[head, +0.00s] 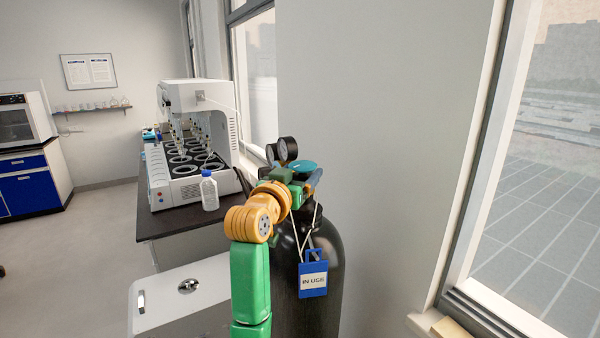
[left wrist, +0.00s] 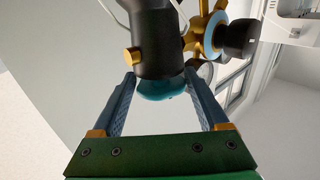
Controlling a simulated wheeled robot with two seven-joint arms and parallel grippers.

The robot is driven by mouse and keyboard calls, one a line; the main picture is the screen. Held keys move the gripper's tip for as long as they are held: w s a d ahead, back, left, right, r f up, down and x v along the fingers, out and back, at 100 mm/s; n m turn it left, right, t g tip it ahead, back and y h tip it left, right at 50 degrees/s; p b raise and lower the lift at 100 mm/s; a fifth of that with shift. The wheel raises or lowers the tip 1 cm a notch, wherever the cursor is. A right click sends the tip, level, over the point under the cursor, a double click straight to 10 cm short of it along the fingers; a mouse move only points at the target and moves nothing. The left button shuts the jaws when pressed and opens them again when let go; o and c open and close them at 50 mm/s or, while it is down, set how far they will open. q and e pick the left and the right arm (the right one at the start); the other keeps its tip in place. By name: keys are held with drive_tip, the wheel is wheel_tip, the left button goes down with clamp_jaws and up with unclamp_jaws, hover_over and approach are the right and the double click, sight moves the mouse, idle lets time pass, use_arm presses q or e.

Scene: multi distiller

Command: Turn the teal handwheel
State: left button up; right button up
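The teal handwheel (head: 304,165) sits on top of the dark gas cylinder (head: 332,262) in the head view. In the left wrist view the teal handwheel (left wrist: 162,90) shows below the dark valve body (left wrist: 157,40). My left gripper (head: 308,182) is at the valve, next to the handwheel. In the left wrist view my left gripper (left wrist: 160,84) has its two blue fingers spread wide, with the wheel between their tips. Whether the fingertips touch the rim cannot be told. My right gripper is not in view.
Round gauges (head: 287,149) stand just behind the wheel. A blue "IN USE" tag (head: 313,280) hangs on the cylinder by a cord. A bench (head: 165,222) with a white distiller (head: 222,118) and a bottle (head: 209,191) is at the left. A wall and window are close on the right.

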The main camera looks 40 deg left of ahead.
use_arm(q)
drive_tip(key=shift+r, duration=0.15)
drive_tip(key=c, duration=0.3)
drive_tip(key=shift+s+a+m+t+h+b, duration=0.15)
drive_tip(key=shift+m+t+h+b, duration=0.1)
drive_tip(key=shift+m+h, duration=0.4)
drive_tip(key=shift+a+m+t+h+b, duration=0.15)
drive_tip(key=shift+m+t+h, duration=0.15)
drive_tip(key=shift+h, duration=0.55)
drive_tip(key=shift+c, duration=0.2)
drive_tip(key=shift+m+h, duration=0.65)
drive_tip(key=shift+h, duration=0.25)
drive_tip(key=shift+r, duration=0.15)
drive_tip(key=shift+t, duration=0.25)
